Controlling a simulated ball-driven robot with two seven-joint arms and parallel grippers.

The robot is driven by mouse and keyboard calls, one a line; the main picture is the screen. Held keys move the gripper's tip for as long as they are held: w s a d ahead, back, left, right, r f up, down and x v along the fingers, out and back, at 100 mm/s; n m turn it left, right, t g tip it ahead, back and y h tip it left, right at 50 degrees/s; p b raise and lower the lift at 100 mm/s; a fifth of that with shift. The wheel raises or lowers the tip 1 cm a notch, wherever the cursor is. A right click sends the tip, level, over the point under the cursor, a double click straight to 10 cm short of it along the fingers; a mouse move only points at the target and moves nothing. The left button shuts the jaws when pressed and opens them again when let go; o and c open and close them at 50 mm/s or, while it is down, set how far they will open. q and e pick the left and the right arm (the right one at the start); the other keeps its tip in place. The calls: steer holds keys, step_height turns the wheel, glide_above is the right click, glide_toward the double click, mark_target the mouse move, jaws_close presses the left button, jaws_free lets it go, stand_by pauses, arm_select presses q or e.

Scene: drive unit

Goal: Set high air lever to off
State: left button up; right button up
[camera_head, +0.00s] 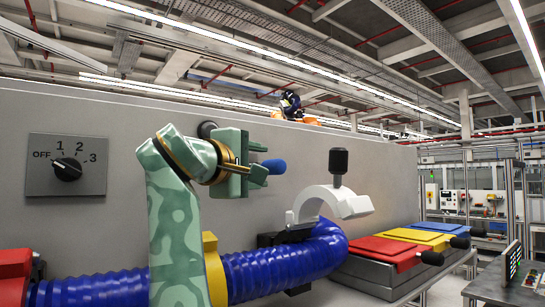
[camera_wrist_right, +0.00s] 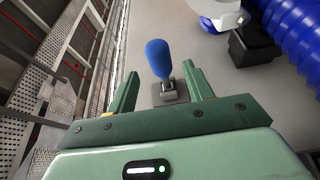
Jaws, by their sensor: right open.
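A lever with a rounded blue handle (camera_head: 274,166) sticks out from the grey panel just right of my right gripper (camera_head: 258,163). I take it to be the high air lever. In the right wrist view its blue handle (camera_wrist_right: 157,58) stands above a small grey base, between my right gripper's (camera_wrist_right: 163,72) two spread fingers. The fingers are open, with visible space on both sides; I see no grip on it. In the head view the gripper partly hides the lever's base. My left gripper is not in view.
A rotary switch (camera_head: 67,168) marked OFF, 1, 2, 3 is on the panel at left. A white curved handle (camera_head: 330,203) with a black knob and a thick blue hose (camera_head: 290,266) are close by. Red (camera_head: 384,249), yellow and blue covers lie at right.

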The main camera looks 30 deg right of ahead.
mark_target(268, 165)
steer(key=p+x, duration=0.2)
steer(key=x, duration=0.2)
steer(key=shift+w+d+r, duration=0.1)
steer(key=shift+w+d, duration=0.45)
steer(key=shift+d, duration=0.3)
jaws_close()
